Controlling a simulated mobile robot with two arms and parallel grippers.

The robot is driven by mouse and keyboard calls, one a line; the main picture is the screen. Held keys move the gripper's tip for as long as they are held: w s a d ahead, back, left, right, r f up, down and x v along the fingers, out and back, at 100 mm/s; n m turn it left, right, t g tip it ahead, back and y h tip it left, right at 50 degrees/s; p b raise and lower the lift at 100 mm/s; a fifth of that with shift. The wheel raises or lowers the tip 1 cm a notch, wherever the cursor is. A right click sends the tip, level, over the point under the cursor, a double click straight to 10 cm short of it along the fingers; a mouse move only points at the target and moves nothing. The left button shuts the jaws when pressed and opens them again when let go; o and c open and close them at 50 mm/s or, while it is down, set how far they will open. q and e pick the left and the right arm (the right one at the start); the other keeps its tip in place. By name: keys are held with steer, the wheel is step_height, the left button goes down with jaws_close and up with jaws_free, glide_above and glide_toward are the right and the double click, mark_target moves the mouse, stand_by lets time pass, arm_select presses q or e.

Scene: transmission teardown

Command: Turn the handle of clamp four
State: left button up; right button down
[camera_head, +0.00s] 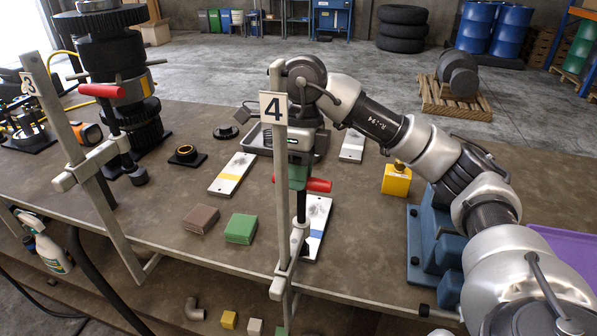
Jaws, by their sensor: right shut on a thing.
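Clamp four is the upright grey bar clamp (279,215) at the middle of the bench, with a white "4" sign (273,108) near its top. Its handle (318,185) is red and lies roughly level, sticking out to the right of the bar. My right gripper (298,178) points down from above, just behind the bar, and is shut on the handle. The bar and sign hide part of the gripper, and the fingers cover the handle's middle. The clamp's dark screw (301,207) runs down below the handle. My left gripper is not in view.
Clamp three (75,130) stands left beside a dark gear stack (115,60). Brown (201,219) and green (241,228) blocks and a metal plate (232,174) lie left of clamp four. A yellow block (396,180) and blue fixture (428,235) stand right, near my right arm.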

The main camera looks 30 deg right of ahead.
stand_by(0.5)
steer(key=c, duration=1)
jaws_free()
steer(key=shift+o, duration=0.2)
step_height(320, 180, up, 11)
steer(key=w+d+p, duration=0.1)
steer(key=p, duration=0.1)
steer(key=shift+w+d+f, duration=0.2)
steer(key=shift+d, duration=0.1)
